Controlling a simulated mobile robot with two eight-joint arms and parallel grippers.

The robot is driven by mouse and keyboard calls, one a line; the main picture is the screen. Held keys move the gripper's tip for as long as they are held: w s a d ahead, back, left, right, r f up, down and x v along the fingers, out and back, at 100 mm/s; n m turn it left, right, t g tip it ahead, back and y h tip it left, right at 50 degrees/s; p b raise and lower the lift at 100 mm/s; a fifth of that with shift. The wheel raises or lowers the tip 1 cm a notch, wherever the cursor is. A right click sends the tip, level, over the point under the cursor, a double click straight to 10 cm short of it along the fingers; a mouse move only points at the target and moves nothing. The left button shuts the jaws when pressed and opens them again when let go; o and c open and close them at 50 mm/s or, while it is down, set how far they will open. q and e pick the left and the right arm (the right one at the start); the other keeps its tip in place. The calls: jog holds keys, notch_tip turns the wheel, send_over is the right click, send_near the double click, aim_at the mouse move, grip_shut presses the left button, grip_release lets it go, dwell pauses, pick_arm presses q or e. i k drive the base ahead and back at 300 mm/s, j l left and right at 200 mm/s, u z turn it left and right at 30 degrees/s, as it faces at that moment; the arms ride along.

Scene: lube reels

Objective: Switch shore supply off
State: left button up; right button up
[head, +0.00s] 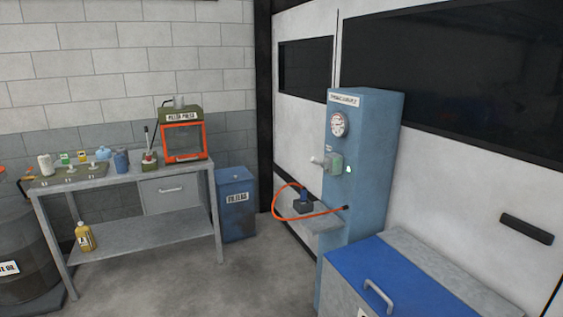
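A tall blue cabinet (366,150) stands right of centre against the white wall panels. Its top label (344,99) is too small to read surely. A round gauge (339,124) sits below the label. Below that is a grey-green switch box (336,164) with a pale lever handle (318,161) sticking out to the left. Neither of my grippers is in view.
A blue-lidded chest (385,270) stands in front at the right. A workbench (120,175) and a blue bin (236,205) stand left. The middle floor is clear.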

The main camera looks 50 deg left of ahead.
aim_at(314, 160)
jog(key=u, duration=1.5)
jog(key=i+j+z, duration=0.1)
jog(key=z, duration=0.35)
jog(key=i+j+z, duration=0.2)
jog(key=z, duration=0.2)
jog(key=i+j+z, duration=0.15)
jog(key=z, duration=0.3)
jog(key=i+j+z, duration=0.15)
jog(key=j, duration=0.2)
jog(key=i+j+z, duration=0.1)
jog(key=j, duration=0.25)
jog(key=i+j+z, duration=0.15)
jog(key=j, duration=0.25)
jog(key=i+j, duration=0.1)
jog(key=j, duration=0.35)
jog(key=i+j, duration=0.1)
jog(key=j, duration=0.3)
jog(key=i+j, duration=0.1)
jog(key=j, duration=0.8)
jog(key=i+z, duration=0.05)
jog(key=i, duration=0.05)
